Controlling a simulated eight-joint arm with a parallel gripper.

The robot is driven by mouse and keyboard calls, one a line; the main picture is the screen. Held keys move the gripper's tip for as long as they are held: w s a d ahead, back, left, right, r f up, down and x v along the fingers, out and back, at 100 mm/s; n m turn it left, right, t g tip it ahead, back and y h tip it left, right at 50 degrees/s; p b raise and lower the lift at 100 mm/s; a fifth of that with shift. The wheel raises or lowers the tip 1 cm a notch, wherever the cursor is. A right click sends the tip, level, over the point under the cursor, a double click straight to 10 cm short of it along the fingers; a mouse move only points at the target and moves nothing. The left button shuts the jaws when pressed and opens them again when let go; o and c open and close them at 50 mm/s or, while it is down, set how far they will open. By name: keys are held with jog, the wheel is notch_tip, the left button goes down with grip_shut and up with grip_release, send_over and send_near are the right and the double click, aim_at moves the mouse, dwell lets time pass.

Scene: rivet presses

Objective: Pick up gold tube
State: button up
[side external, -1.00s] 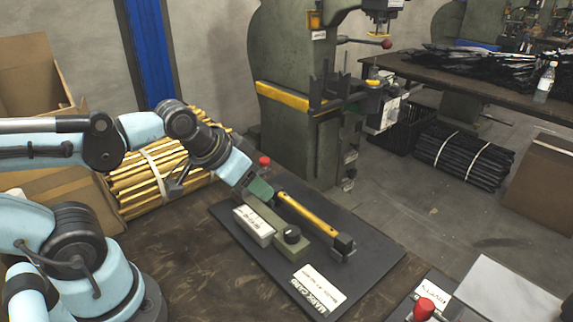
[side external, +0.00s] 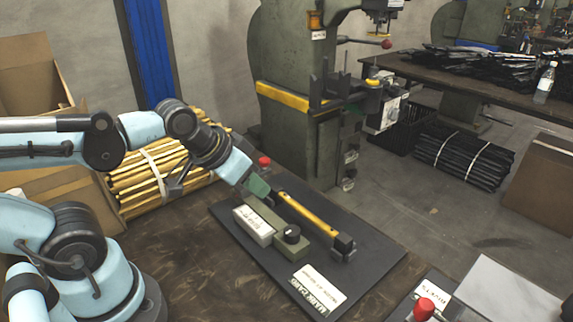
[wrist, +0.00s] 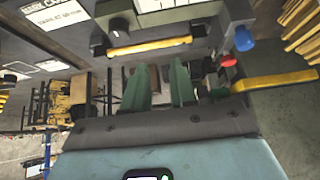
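The gold tube (side external: 306,214) lies over the black mat, with its near end at a dark block on the fixture. In the wrist view the gold tube (wrist: 150,45) lies crosswise just beyond my fingertips. My gripper (side external: 265,192) hangs near the tube's far left end in the side view. In the wrist view my gripper's (wrist: 159,62) two green fingers are apart with a gap between them, and nothing is clearly held. The side view does not show whether a finger touches the tube.
A green fixture with a black knob (side external: 292,234) and a white labelled box (side external: 254,226) sit beside the tube on the black mat (side external: 374,262). A red knob (side external: 264,161) stands behind my gripper. A green press (side external: 300,130) rises behind. Bundled gold tubes (side external: 150,180) lie left.

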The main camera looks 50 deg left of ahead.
jog(key=m+g+y, duration=0.2)
jog(key=m+y, duration=0.4)
jog(key=m, duration=0.3)
send_near(323, 229)
jog(key=a, duration=0.2)
jog(key=s+a, duration=0.1)
jog(key=a, duration=0.1)
jog(key=shift+a+r, duration=0.1)
jog(key=shift+a, duration=0.15)
jog(key=d+f+m+t+y, duration=0.1)
jog(key=d, duration=0.1)
jog(key=s+d+f+m+t+y, duration=0.1)
jog(key=d, duration=0.2)
jog(key=s+d+f+m+t+y, duration=0.1)
jog(key=d+y, duration=0.1)
jog(key=d, duration=0.1)
jog(key=shift+s+d+m+t, duration=0.1)
jog(key=shift+d+m+t, duration=0.05)
jog(key=shift+m+t, duration=0.15)
jog(key=shift+s+d, duration=0.2)
jog(key=shift+f, duration=0.2)
jog(key=x, duration=1.1)
jog(key=shift+w+a+r, duration=0.15)
jog(key=shift+w+a, duration=0.15)
jog(key=shift+a, duration=0.1)
